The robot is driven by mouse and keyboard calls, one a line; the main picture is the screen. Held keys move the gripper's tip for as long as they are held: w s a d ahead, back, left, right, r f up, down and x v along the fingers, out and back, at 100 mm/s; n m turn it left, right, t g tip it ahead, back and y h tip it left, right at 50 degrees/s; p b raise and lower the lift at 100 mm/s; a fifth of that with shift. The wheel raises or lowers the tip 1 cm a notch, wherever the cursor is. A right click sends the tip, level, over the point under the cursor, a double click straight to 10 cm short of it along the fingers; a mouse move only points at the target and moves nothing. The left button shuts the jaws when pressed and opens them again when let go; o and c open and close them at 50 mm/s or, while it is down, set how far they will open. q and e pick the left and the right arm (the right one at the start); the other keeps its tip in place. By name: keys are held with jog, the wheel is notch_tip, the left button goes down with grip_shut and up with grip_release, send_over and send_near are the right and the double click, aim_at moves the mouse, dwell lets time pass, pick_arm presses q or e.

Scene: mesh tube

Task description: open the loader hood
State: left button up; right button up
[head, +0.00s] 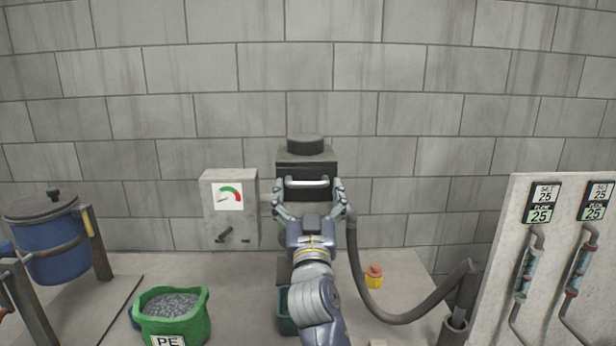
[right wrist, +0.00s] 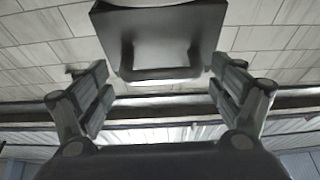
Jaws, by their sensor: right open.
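The loader hood (head: 306,161) is a dark box with a round cap, standing by the grey block wall in the middle of the head view. A pale bar handle (head: 307,182) crosses its front. My right gripper (head: 308,188) is open, with its fingers to the left and right of the handle. In the right wrist view the hood's dark face (right wrist: 160,35) and its handle (right wrist: 160,74) show ahead between the open fingers (right wrist: 160,82). Whether a finger touches the hood cannot be told. My right arm hides the loader's lower part. My left gripper is not seen.
A gauge box (head: 230,215) stands left of the loader. A green bucket (head: 172,318) of grey pellets and a blue drum (head: 50,245) are at the left. A grey hose (head: 400,318) curves at the right, near a small yellow-and-red object (head: 374,277) and a flowmeter panel (head: 500,270).

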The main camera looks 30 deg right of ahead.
aim_at(306, 168)
jog(key=shift+x, duration=1)
